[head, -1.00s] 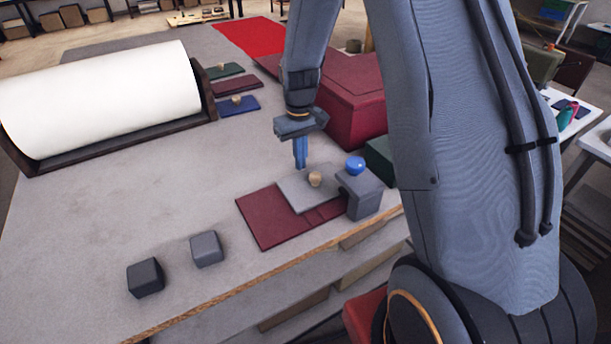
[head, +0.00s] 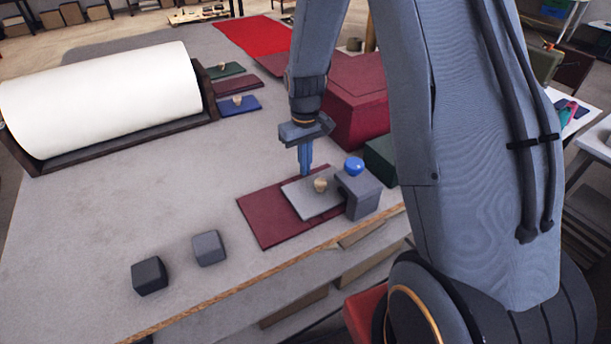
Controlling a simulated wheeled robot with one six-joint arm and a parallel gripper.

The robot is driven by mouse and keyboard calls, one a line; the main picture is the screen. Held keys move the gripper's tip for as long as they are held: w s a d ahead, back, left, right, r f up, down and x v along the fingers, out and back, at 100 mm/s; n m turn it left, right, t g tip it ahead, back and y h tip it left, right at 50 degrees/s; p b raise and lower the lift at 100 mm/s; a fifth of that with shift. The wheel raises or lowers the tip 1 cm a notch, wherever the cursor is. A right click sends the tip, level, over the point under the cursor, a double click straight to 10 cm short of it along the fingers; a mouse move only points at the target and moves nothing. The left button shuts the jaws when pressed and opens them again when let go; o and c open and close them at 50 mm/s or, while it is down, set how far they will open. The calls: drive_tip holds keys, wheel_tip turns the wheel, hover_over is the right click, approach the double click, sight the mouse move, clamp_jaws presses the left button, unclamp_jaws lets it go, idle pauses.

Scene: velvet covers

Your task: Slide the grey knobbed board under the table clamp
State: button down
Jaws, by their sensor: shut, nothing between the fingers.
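The grey knobbed board (head: 309,204) lies on a dark red velvet sheet (head: 265,222) near the table's front edge. Its tan wooden knob (head: 320,185) stands up from it. The table clamp (head: 361,196) is a grey block with a blue ball knob (head: 354,166) on top, at the board's right end. The board's right side reaches the clamp; how far it goes under is hidden. My gripper (head: 306,172) is shut and empty, pointing down at the board's far edge, just behind the knob. I cannot tell whether the fingertips touch the board.
Two dark grey blocks (head: 150,276) and (head: 209,248) stand at front left. A large white roll (head: 100,100) in a dark cradle lies at left. A red velvet-covered box (head: 358,100) stands behind my gripper. The table's middle left is clear.

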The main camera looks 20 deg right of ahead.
drive_tip(key=shift+s, duration=0.2)
drive_tip(key=shift+s+d+p, duration=0.15)
drive_tip(key=shift+s+p, duration=0.15)
drive_tip(key=shift+s, duration=0.15)
drive_tip(key=shift+s, duration=0.3)
drive_tip(key=shift+p, duration=0.3)
drive_tip(key=shift+w+r+p, duration=0.2)
drive_tip(key=shift+r+p, duration=0.6)
drive_tip(key=shift+r, duration=0.5)
drive_tip(key=shift+w+r+p, duration=0.15)
drive_tip(key=shift+r+p, duration=0.65)
drive_tip(key=shift+r, duration=0.45)
drive_tip(key=shift+w+r, duration=0.15)
drive_tip(key=shift+r, duration=0.8)
drive_tip(key=s+f+b, duration=0.1)
drive_tip(key=s+b, duration=0.3)
drive_tip(key=s, duration=0.1)
drive_tip(key=s+a+m+t+b, duration=0.1)
drive_tip(key=s+b, duration=0.2)
drive_tip(key=s, duration=0.2)
drive_tip(key=s+a+f+m+b, duration=0.1)
drive_tip(key=s+b, duration=0.3)
drive_tip(key=s, duration=0.1)
drive_tip(key=shift+s+a+f+b, duration=0.1)
drive_tip(key=shift+s+f+b, duration=0.05)
drive_tip(key=shift+f+b, duration=0.2)
